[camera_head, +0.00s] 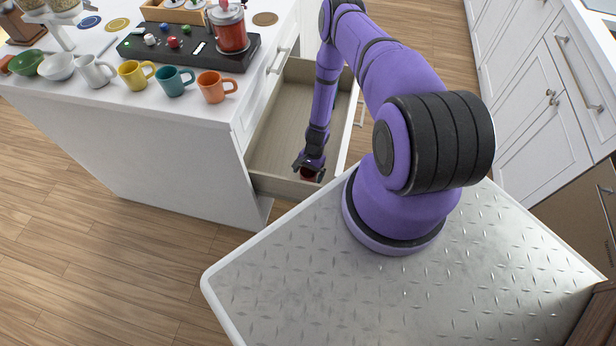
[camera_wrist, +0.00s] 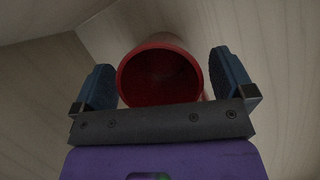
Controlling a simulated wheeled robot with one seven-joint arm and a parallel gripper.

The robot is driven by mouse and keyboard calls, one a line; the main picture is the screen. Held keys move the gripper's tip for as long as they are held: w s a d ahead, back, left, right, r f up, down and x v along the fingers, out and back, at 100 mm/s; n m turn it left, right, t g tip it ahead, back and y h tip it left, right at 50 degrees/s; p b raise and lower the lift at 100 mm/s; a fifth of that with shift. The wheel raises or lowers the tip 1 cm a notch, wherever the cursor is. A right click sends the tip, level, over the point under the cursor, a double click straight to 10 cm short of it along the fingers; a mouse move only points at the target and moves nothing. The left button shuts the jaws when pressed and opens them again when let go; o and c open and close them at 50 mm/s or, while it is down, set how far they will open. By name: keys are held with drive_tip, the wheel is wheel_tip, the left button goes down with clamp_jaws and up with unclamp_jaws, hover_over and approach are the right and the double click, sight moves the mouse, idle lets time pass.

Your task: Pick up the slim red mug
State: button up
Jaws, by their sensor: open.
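The slim red mug (camera_wrist: 160,80) is inside the open drawer (camera_head: 274,125), near its front end. In the wrist view its round mouth faces the camera, and it sits between the two fingers of my gripper (camera_wrist: 168,85). The fingers are apart, with a gap showing on each side of the mug. In the head view my gripper (camera_head: 309,168) reaches down into the drawer, and only a small red part of the mug (camera_head: 309,175) shows beneath it. The mug's handle is mostly hidden; a small red edge shows at its lower right in the wrist view.
The drawer walls stand close around my gripper. On the white counter (camera_head: 190,112) above stand an orange mug (camera_head: 212,88), a teal mug (camera_head: 173,82), a yellow mug (camera_head: 134,75) and a white mug (camera_head: 94,72).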

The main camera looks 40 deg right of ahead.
drive_tip(key=shift+s+a+f, duration=0.1)
drive_tip(key=shift+a+f, duration=0.05)
drive_tip(key=shift+f, duration=0.25)
drive_tip(key=c, duration=1)
drive_tip(key=shift+c, duration=0.4)
drive_tip(key=shift+r, duration=0.15)
